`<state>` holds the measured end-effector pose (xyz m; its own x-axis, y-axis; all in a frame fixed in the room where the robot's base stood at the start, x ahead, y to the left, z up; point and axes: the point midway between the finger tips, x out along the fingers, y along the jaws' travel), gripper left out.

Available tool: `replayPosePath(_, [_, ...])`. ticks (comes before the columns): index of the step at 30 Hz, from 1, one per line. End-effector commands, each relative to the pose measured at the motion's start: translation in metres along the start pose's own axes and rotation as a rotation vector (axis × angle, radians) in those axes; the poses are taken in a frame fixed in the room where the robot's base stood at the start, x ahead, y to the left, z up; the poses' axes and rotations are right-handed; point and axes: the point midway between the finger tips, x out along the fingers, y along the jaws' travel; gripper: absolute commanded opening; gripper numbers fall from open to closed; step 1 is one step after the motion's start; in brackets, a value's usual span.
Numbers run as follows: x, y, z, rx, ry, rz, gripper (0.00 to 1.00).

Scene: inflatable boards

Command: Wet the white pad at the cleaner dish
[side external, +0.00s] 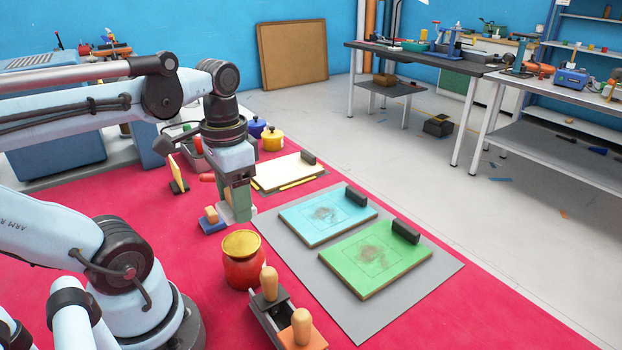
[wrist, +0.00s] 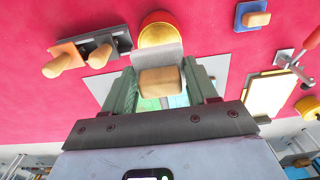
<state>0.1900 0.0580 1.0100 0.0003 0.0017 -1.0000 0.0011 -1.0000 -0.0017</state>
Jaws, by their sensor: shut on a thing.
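My gripper (side external: 238,208), with green fingers, is shut on the wooden handle (wrist: 161,80) of the white pad (wrist: 157,54). The pad looks pale grey-white in the wrist view and is held beyond the fingertips; the side view hardly shows it. A red pot with a yellow-gold top (side external: 242,262) stands on the red bench, nearer the side camera than my gripper. In the wrist view the pot (wrist: 160,30) is just beyond the pad; I cannot tell whether they touch. I cannot tell for sure that this pot is the cleaner dish.
A blue pad (side external: 212,221) sits beside my gripper. A holder (side external: 270,320) carries dark and orange pads with wooden handles. Blue (side external: 327,212) and green (side external: 375,258) boards with smudges and dark blocks lie on a grey mat (side external: 340,310). A cream board (side external: 285,172) and lidded pots (side external: 272,139) are behind.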

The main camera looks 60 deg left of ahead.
Motion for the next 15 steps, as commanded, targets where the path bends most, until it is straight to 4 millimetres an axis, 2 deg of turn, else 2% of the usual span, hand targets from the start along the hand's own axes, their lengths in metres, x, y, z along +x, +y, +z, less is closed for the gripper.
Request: replayPosePath(15, [0.046,0.000,-0.001,0.000,0.001,0.001,0.33])
